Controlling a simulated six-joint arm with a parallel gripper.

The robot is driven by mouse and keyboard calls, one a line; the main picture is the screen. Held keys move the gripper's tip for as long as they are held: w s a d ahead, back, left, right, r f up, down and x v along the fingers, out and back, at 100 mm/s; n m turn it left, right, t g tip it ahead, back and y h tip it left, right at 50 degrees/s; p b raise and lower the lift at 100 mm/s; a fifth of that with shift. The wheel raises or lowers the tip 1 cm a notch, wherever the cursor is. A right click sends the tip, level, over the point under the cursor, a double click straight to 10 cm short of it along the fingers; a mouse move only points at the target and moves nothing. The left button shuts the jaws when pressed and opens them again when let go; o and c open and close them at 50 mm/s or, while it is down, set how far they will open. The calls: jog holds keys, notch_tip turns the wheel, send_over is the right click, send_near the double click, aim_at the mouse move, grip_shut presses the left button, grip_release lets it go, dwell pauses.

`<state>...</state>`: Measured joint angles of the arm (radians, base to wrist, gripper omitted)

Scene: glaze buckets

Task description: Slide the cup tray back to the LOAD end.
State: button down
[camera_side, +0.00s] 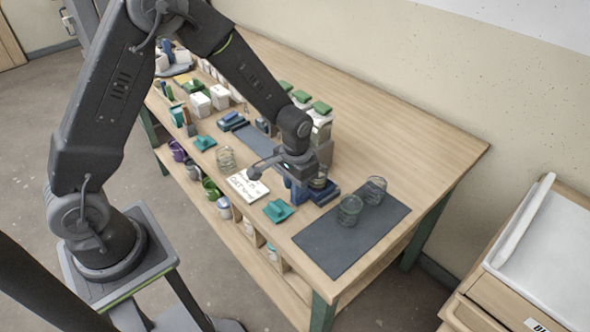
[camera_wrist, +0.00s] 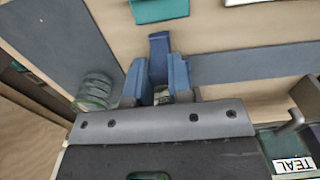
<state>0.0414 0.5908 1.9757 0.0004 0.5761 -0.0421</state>
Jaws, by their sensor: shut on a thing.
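A cup (camera_side: 318,183) shows at my gripper's right side, seemingly on the tray. My gripper (camera_side: 297,178) points down at the tray. In the wrist view, my gripper's blue fingers (camera_wrist: 158,88) stand either side of a blue upright part (camera_wrist: 159,50), which looks like the tray's handle, and are shut on it. Their exact contact is hard to see. A dark slide strip (camera_side: 262,140) runs left of my gripper. No LOAD mark is readable.
A teal block (camera_side: 278,210) and a white lettered card (camera_side: 247,187) lie near the front edge. White tubs with green lids (camera_side: 320,112) stand behind my gripper. The table's right rear is bare.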

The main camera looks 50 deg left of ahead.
jog(key=c, duration=1.1)
grip_release()
jog(key=shift+r, duration=3.55)
jog(key=shift+r, duration=0.1)
jog(key=s+r+t, duration=0.2)
jog(key=s+r, duration=0.3)
jog(key=s, duration=0.1)
jog(key=s+a+r+t, duration=0.1)
jog(key=s+r, duration=0.5)
jog(key=s, duration=0.1)
jog(key=s+r+t, duration=0.2)
jog(key=s+r, duration=0.4)
jog(key=shift+s+a+r+t, duration=0.15)
jog(key=shift+a+r+t, duration=0.05)
jog(key=shift+a+t, duration=0.1)
